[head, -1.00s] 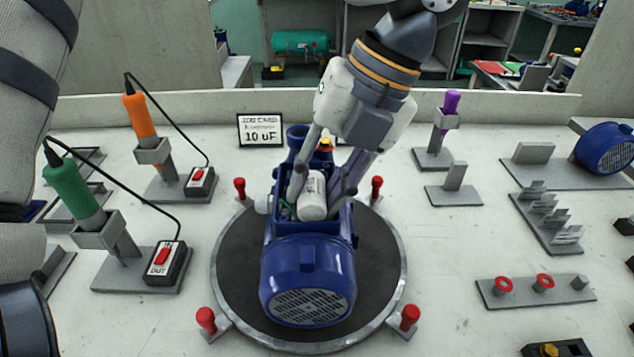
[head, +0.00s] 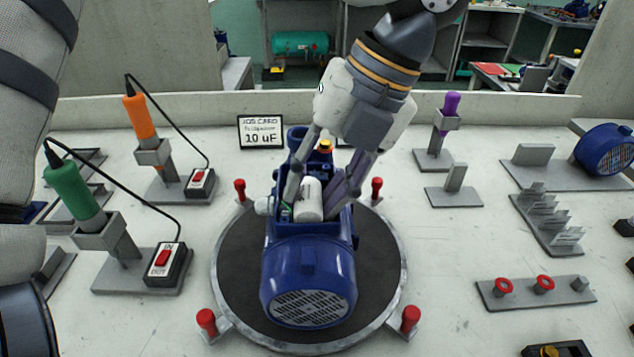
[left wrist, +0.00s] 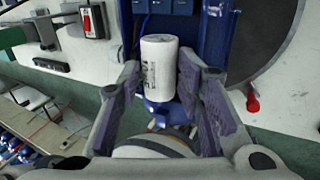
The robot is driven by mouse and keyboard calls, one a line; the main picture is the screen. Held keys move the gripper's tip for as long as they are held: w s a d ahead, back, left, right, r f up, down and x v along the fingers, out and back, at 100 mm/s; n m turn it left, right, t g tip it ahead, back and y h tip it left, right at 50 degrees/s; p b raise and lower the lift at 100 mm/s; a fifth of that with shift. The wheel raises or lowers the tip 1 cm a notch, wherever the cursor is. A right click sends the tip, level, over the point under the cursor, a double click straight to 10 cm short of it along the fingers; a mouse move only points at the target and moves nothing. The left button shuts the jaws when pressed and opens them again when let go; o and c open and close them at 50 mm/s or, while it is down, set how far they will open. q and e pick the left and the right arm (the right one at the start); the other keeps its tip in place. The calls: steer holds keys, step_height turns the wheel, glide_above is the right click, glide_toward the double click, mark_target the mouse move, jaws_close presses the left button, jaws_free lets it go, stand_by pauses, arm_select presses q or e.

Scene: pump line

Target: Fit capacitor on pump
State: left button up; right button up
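The blue pump (head: 308,283) sits on a round dark turntable (head: 235,265), its ribbed motor end facing me. The capacitor, a white cylinder (head: 309,203), is in the open box on top of the pump; it also shows in the left wrist view (left wrist: 159,68). My left gripper (head: 318,200) reaches down over the box with a finger on each side of the capacitor. In the left wrist view the fingers (left wrist: 160,75) look spread, with a small gap beside the white cylinder. The capacitor's lower end is hidden. My right gripper is not in view.
A job card (head: 261,132) reading 10 uF stands behind the pump. Red-topped posts (head: 411,317) ring the turntable. Orange (head: 140,117) and green (head: 73,190) tools stand left with switch boxes. A purple tool (head: 449,105), slotted rack (head: 548,218) and red-ring holder (head: 536,290) are right.

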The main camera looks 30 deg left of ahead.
arm_select(q)
steer(key=shift+o, duration=1.3)
steer(key=shift+v, duration=3.05)
steer(key=v, duration=1.2)
